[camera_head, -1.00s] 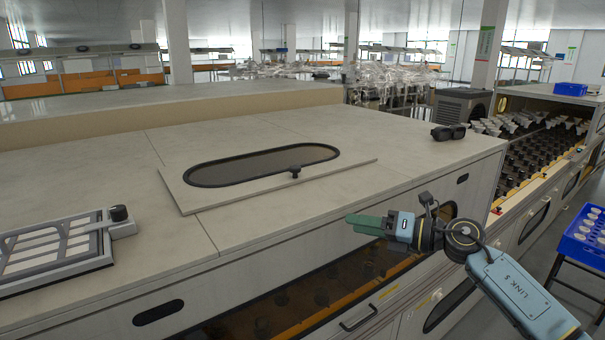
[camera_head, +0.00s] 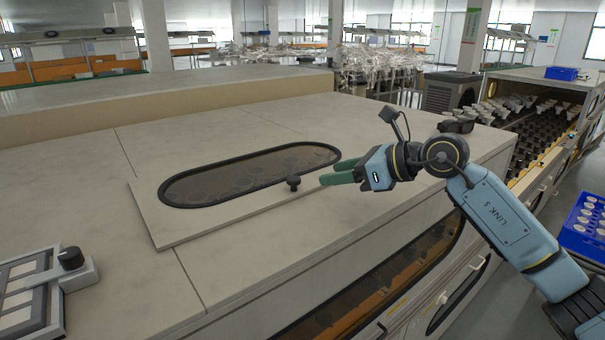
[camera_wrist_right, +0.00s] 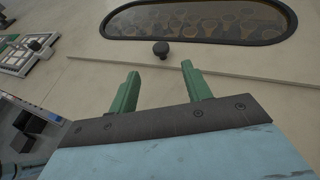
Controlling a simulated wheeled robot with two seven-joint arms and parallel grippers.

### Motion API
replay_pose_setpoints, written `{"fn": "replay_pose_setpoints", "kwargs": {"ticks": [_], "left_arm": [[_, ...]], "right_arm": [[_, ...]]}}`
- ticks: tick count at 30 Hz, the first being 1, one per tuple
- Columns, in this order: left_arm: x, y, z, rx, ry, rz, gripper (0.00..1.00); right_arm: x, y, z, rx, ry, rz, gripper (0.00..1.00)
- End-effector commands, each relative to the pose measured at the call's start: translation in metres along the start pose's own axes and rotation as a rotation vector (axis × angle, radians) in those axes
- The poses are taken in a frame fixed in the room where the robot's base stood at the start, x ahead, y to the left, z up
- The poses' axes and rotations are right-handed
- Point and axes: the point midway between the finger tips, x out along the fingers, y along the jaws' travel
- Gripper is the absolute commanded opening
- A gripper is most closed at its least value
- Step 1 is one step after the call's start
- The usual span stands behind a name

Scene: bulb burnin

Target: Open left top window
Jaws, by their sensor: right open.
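The top window panel (camera_head: 215,220) is a flat beige lid on the machine's top, with a dark-rimmed oval glass (camera_head: 250,172). A small black knob (camera_head: 293,183) stands on the panel near the glass's front edge. My right gripper (camera_head: 322,172) is just right of the knob, pointing left, with its green fingers apart and empty. In the right wrist view, the knob (camera_wrist_right: 161,49) lies ahead of the two open fingers (camera_wrist_right: 160,72), not between them. The panel appears to lie flat. My left gripper is not in view.
A tray with a black knob (camera_head: 70,258) sits at the lower left of the top. Black goggles (camera_head: 455,126) lie at the top's right end. A blue crate (camera_head: 588,222) stands at the right. The machine's top around the panel is mostly clear.

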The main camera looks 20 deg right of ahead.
Motion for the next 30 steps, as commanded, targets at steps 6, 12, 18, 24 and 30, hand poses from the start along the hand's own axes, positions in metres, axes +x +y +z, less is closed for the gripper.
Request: {"fn": "replay_pose_setpoints", "kwargs": {"ticks": [6, 12, 18, 24, 30], "left_arm": [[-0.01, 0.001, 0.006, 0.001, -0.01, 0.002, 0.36], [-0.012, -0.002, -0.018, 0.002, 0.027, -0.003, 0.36], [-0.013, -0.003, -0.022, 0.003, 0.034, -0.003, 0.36], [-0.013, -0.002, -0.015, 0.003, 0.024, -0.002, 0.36], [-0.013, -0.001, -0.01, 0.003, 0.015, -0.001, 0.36]], "right_arm": [[0.048, 0.001, 0.002, 0.003, -0.002, 0.003, 0.49], [0.077, 0.001, 0.001, 0.002, -0.002, 0.002, 0.49], [0.088, 0.001, 0.0, 0.0, -0.001, 0.001, 0.49], [0.088, 0.001, 0.0, 0.0, 0.0, 0.001, 0.49], [0.088, 0.001, 0.0, 0.0, 0.0, 0.001, 0.29]]}}
